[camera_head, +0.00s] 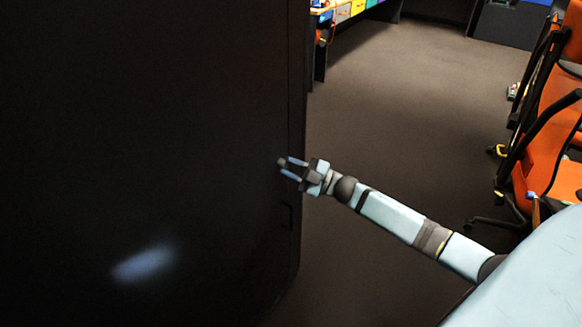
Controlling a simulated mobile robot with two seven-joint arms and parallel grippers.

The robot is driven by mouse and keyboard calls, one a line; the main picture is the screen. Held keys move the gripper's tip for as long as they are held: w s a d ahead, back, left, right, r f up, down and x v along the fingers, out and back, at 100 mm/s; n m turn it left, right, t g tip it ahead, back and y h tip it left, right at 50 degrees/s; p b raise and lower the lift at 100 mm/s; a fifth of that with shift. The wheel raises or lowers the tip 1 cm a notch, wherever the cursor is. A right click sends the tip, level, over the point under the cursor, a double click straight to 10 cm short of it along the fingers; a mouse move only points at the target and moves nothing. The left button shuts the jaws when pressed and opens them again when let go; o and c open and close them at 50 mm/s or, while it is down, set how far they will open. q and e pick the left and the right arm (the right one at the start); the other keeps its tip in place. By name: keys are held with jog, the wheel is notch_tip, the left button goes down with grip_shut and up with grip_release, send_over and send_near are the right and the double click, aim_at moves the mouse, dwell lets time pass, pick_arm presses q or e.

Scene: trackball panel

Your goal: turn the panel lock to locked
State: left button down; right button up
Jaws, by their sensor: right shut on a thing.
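A tall dark panel (190,120) fills the left of the view. A small grey knob-like piece, which looks like the panel lock (281,161), is near the panel's right edge. My right gripper (289,168) reaches in from the right, with its two blue-grey fingers pointing left at the panel edge. It is shut on the panel lock. The fingers partly cover the lock, and its turn angle is too small and dark to tell. My left gripper is not in view.
A dark handle-like shape (287,214) is on the panel edge below my gripper. Orange chairs (548,165) stand at the right. A desk with coloured items (343,12) is at the back. The carpet (410,90) between them is clear.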

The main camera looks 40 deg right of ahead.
dwell(0.4)
jog(key=o, duration=0.9)
jog(key=v, duration=1.4)
jog(key=shift+a, duration=0.2)
